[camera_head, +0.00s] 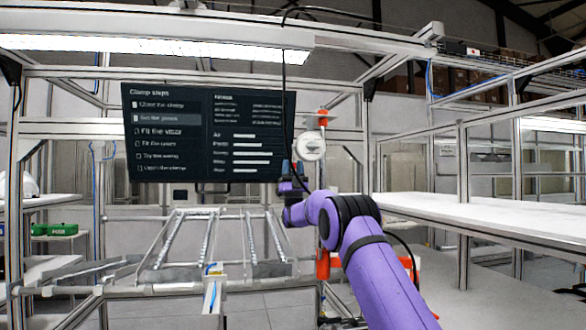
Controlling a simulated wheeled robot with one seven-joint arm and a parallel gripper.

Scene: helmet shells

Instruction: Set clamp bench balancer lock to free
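A round pale disc-shaped unit (312,146) hangs in the middle of the view, below a small orange-red piece (322,118). It may be the balancer, but I cannot make out a lock or its setting. My gripper (288,170) is at the end of my purple arm, just left of and below the disc, in front of the screen's right edge. It is small and dark here, and I cannot tell if its fingers are open or touch anything. The clamp bench (215,216) is a metal frame with slanted roller rails, left of my arm.
A dark screen (208,132) with a list of clamp steps hangs behind the bench. A long white worktop (470,213) runs along the right. Green boxes (60,229) sit on a shelf at left. An orange-red upright part (323,262) stands beside my arm.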

